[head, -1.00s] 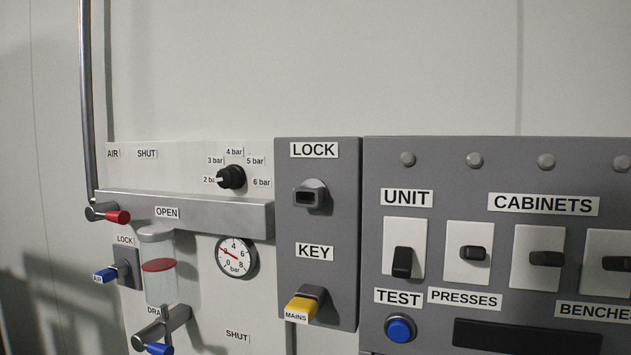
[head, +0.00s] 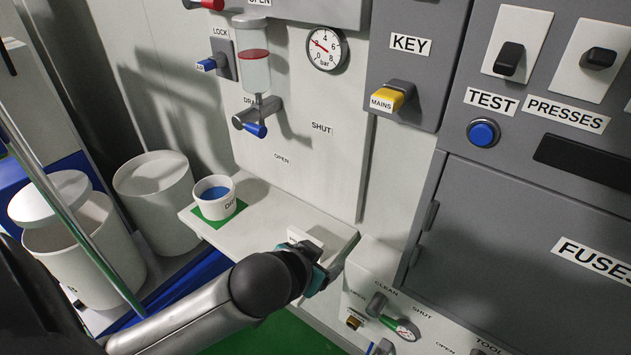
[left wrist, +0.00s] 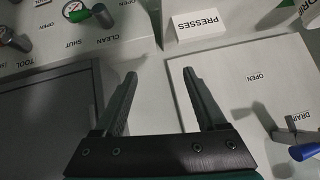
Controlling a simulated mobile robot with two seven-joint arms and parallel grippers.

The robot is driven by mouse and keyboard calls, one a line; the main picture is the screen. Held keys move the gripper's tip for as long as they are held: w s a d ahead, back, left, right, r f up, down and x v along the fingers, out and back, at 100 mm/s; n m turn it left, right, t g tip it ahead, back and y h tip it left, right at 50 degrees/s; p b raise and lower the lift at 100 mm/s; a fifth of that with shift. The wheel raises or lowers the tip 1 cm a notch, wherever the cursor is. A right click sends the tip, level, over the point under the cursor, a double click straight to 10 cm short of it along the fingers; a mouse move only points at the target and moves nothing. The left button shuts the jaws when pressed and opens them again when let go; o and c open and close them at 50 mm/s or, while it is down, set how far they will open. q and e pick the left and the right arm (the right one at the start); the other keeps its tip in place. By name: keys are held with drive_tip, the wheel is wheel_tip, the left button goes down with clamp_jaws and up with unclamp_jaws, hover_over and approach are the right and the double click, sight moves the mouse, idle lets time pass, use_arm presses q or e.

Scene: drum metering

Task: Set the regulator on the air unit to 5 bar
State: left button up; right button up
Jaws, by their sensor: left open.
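The regulator knob with its bar labels is out of the head view. The air unit's white panel (head: 300,150) shows its lower part. Its round gauge (head: 326,48) has a red needle pointing up and left, near 2, though the digits are small. My left gripper (head: 325,265) is low, over the right part of the shelf under the panel, well below the gauge. In the left wrist view my left gripper (left wrist: 160,74) has its two fingers apart, with nothing between them. My right gripper is not in view.
A clear bowl (head: 252,72) and a drain cock with a blue lever (head: 256,129) project from the panel. A white cup (head: 214,197) stands on the shelf (head: 262,222). A PRESSES card (left wrist: 203,27) is ahead of my fingers. White bins (head: 157,200) stand left.

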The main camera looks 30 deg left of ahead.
use_arm(q)
drive_tip(key=w+a+r+m+t+h, duration=0.15)
drive_tip(key=w+r+t, duration=0.3)
drive_tip(key=r, duration=0.95)
drive_tip(key=w+a+r+t+h, duration=0.25)
drive_tip(key=w+r, duration=0.25)
drive_tip(key=r, duration=0.8)
drive_tip(key=s+a+r+n+t+y, duration=0.1)
drive_tip(key=s+a+r, duration=0.3)
drive_tip(key=r, duration=0.4)
drive_tip(key=s+a+r+n+t+y, duration=0.1)
drive_tip(key=s+a+r, duration=0.35)
drive_tip(key=r, duration=0.35)
drive_tip(key=w+d+p, duration=0.1)
drive_tip(key=w+p, duration=1.5)
drive_tip(key=p, duration=0.2)
drive_tip(key=shift+r, duration=0.1)
clamp_jaws()
